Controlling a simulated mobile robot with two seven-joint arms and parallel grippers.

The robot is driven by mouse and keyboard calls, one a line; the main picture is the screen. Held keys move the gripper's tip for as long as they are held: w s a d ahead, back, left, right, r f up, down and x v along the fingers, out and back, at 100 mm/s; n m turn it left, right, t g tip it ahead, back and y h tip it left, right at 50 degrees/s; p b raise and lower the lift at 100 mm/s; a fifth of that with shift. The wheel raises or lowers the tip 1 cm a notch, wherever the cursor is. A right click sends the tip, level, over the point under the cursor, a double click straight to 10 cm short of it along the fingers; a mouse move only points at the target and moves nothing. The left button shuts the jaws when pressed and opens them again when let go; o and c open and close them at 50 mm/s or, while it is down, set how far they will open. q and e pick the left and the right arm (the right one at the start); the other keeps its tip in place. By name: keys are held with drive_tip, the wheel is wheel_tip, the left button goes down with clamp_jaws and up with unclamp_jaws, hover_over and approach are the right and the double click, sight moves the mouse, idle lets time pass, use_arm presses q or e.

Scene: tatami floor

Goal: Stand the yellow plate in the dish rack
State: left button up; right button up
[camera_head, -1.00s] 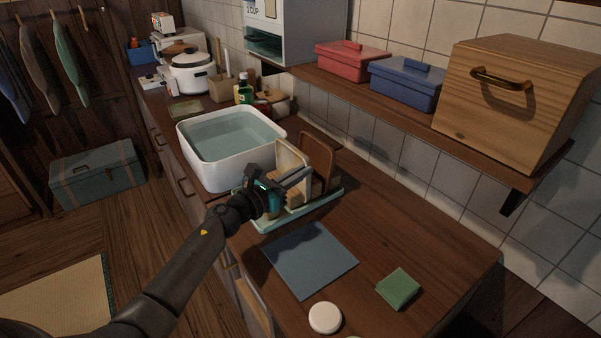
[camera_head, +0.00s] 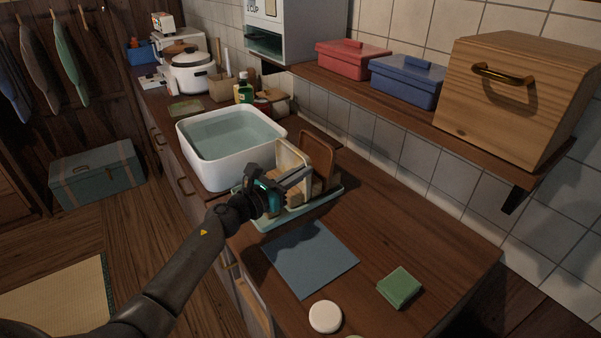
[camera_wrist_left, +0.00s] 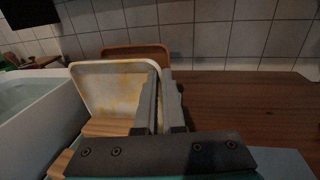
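The pale yellow square plate (camera_head: 288,158) stands nearly upright over the dish rack, and its stained face fills the left of the left wrist view (camera_wrist_left: 112,92). The dish rack has a pale teal base (camera_head: 328,198) and wooden slats (camera_wrist_left: 108,127). My left gripper (camera_head: 303,178) is at the plate's right side. In the left wrist view its fingers (camera_wrist_left: 160,100) are close together around the plate's right edge. The plate's foot is partly hidden, so I cannot tell how it is seated. My right gripper is not in view.
A brown plate or board (camera_head: 318,152) stands behind the yellow plate. A white basin of water (camera_head: 205,172) is close on the left. A blue-grey mat (camera_head: 310,260), green sponge (camera_head: 400,287) and white round piece (camera_head: 325,317) lie in front. The counter's right side is clear.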

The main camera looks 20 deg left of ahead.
use_arm(q)
drive_tip(key=o, duration=0.5)
drive_tip(key=shift+o, duration=0.2)
drive_tip(key=shift+f, duration=0.15)
drive_tip(key=v, duration=1.5)
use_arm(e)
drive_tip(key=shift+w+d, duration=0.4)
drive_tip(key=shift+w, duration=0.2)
use_arm(q)
drive_tip(key=shift+s+a, duration=0.1)
drive_tip(key=shift+a, duration=0.05)
